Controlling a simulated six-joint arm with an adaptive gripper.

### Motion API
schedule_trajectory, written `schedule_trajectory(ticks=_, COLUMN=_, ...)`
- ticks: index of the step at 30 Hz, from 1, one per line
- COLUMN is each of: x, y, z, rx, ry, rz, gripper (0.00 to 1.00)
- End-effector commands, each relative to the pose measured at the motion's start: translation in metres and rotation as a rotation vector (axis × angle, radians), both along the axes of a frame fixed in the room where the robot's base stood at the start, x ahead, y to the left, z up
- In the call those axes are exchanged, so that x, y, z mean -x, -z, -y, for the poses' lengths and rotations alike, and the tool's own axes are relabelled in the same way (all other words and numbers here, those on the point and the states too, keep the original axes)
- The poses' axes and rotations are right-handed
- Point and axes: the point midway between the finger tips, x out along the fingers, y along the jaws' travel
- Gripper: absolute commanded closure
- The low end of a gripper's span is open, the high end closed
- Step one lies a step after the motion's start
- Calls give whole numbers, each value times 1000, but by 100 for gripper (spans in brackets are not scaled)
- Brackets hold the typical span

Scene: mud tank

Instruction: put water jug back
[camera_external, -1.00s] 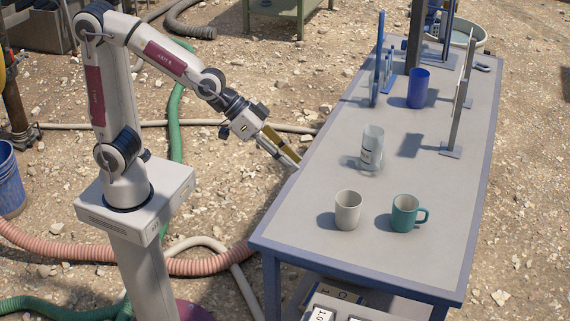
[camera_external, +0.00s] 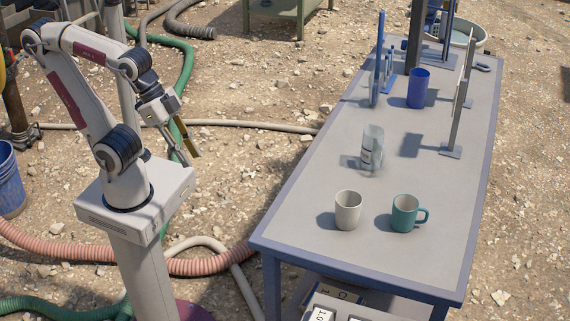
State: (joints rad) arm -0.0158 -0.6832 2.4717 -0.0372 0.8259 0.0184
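A clear, glass-like vessel with a dark marking, which looks like the water jug (camera_external: 372,148), stands upright on the grey table (camera_external: 300,205), left of its middle. My gripper (camera_external: 190,158) is off the table to the left, well apart from the jug, over the stony ground. It points down and to the right. Its two fingers look parted, with nothing between them.
A white mug (camera_external: 347,210) and a teal mug (camera_external: 405,213) stand near the table's front. A blue cup (camera_external: 418,88) stands farther back. Upright panels (camera_external: 459,95) rise at the right and back. Hoses (camera_external: 205,266) cross the ground.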

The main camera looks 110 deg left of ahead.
Motion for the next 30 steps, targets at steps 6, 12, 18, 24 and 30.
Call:
schedule_trajectory(ticks=6, x=27, y=6, z=-3, rx=-24, ry=9, rz=-32, gripper=76)
schedule_trajectory(ticks=12, x=29, y=7, z=-3, rx=-28, ry=9, rz=-37, gripper=76)
schedule_trajectory(ticks=18, x=29, y=7, z=-3, rx=-27, ry=8, rz=-37, gripper=76)
schedule_trajectory(ticks=24, x=29, y=7, z=-3, rx=-27, ry=8, rz=-36, gripper=76)
schedule_trajectory(ticks=30, x=29, y=7, z=-3, rx=-27, ry=8, rz=-36, gripper=76)
